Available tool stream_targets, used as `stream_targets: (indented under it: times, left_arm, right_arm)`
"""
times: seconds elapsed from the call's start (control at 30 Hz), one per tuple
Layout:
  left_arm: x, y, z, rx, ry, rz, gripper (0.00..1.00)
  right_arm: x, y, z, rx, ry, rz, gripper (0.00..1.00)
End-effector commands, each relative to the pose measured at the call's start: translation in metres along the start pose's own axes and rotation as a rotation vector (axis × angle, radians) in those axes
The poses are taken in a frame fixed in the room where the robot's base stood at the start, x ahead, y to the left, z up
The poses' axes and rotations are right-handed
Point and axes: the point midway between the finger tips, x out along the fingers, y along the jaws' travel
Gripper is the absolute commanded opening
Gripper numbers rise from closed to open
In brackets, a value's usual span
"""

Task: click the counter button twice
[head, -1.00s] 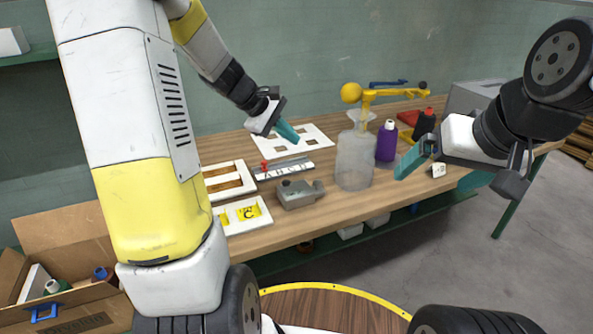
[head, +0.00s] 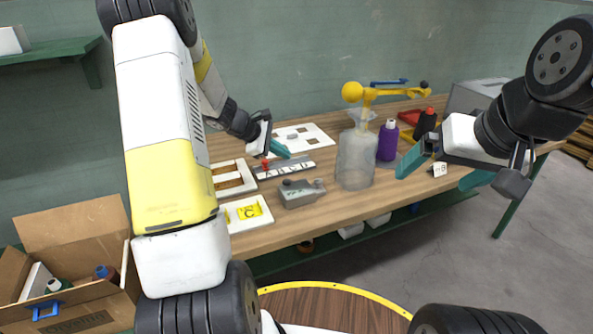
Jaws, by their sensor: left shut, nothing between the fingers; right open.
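A small grey metal device (head: 301,194), which looks like the counter, sits near the front edge of the wooden table. It has dark round parts on top and a small knob on its right side. Its button cannot be told apart clearly. My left gripper (head: 281,150) is shut and empty, with teal fingers. In the picture it is above and slightly left of the device, apart from it and over the lettered board. My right gripper (head: 440,172) is open and empty at the right, in front of the bottles and well away from the device.
A lettered board (head: 284,168) with a red knob lies behind the device. White cut-out boards (head: 233,177) lie left of it. A translucent jug (head: 355,160) and a purple bottle (head: 387,142) stand right of it. A cardboard box (head: 85,300) is at lower left.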

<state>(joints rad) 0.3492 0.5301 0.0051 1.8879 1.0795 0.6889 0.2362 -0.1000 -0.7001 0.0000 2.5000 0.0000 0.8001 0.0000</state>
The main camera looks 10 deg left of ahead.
Motion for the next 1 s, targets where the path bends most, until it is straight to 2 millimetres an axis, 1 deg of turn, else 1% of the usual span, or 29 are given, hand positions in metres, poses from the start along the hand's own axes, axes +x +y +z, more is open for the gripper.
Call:
stream_targets:
  times: [0.03,0.2,0.4,0.63,1.0]
  left_arm:
    - [0.006,-0.005,-0.004,-0.006,-0.001,-0.002,0.0]
    - [0.023,-0.018,-0.017,-0.003,-0.001,-0.003,0.0]
    - [0.04,-0.029,-0.029,-0.004,-0.002,-0.002,0.0]
    - [0.048,-0.035,-0.034,-0.001,-0.002,-0.001,0.0]
    - [0.049,-0.036,-0.035,0.0,-0.001,-0.001,0.0]
  right_arm:
    - [0.0,0.0,0.0,0.0,0.0,0.0,0.95]
    - [0.0,0.0,0.0,0.0,0.0,0.0,0.95]
    - [0.0,0.0,0.0,0.0,0.0,0.0,0.95]
    - [0.0,0.0,0.0,0.0,0.0,0.0,0.95]
    - [0.0,0.0,0.0,0.0,0.0,0.0,0.95]
